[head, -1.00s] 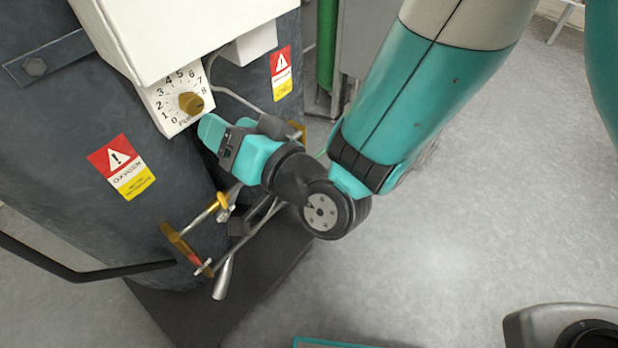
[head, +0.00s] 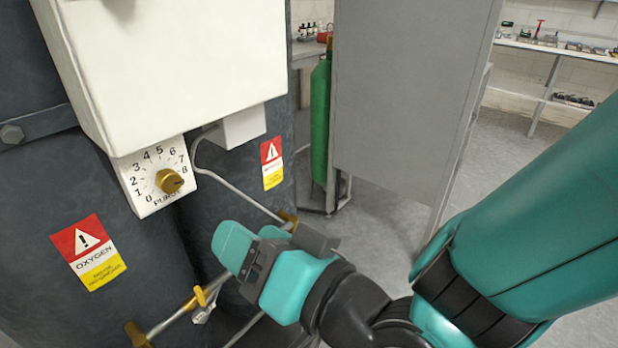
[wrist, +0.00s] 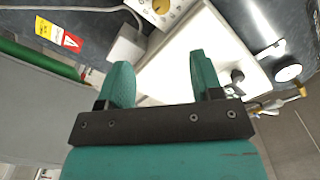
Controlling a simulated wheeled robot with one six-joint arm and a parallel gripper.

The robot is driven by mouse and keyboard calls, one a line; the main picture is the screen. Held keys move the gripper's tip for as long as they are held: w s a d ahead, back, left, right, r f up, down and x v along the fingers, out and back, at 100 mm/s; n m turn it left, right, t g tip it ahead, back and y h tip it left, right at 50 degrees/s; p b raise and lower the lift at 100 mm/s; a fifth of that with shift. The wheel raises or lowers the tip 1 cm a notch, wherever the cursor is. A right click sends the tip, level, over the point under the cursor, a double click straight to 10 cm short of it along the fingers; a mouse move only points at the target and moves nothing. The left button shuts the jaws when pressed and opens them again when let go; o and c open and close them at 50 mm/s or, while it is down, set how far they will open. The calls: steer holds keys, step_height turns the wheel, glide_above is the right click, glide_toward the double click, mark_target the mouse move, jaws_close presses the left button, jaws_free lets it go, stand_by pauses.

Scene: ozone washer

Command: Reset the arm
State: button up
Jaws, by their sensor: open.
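My gripper (wrist: 160,82) is open and empty in the wrist view, its two teal fingers apart with the white control box (wrist: 185,70) beyond them. In the head view my gripper (head: 238,240) is at lower centre, in front of the dark tanks and below the white box (head: 190,60). The purge dial (head: 160,175) with its brass knob (head: 169,181) is up and left of it. The dial also shows at the top of the wrist view (wrist: 165,10). I cannot tell from the head view whether any part touches the pipes behind it.
Brass-fitted pipes (head: 170,322) run low beside my gripper. A dark tank (head: 40,200) with an oxygen label (head: 88,252) stands left. A green cylinder (head: 320,120) and a grey cabinet (head: 405,100) stand behind. Open floor (head: 385,215) lies at centre right.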

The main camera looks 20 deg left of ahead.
steer(key=w+d+r+n+g+h+p, duration=0.1)
steer(key=w+d+r+g+h+p, duration=0.15)
steer(key=d, duration=0.45)
steer(key=w+d+r+n+g+h+p, duration=0.1)
steer(key=d+r+n+g+h, duration=0.1)
steer(key=d+h, duration=0.3)
steer(key=s+d+r+g+h+p, duration=0.1)
steer(key=s+d+h, duration=0.1)
steer(key=d, duration=0.6)
steer(key=s+d+r+m+g+h+p, duration=0.1)
steer(key=s+d+h, duration=0.1)
steer(key=d, duration=0.6)
steer(key=shift+s+g, duration=0.35)
steer(key=shift+s, duration=0.55)
steer(key=shift+h, duration=0.25)
stand_by(4.0)
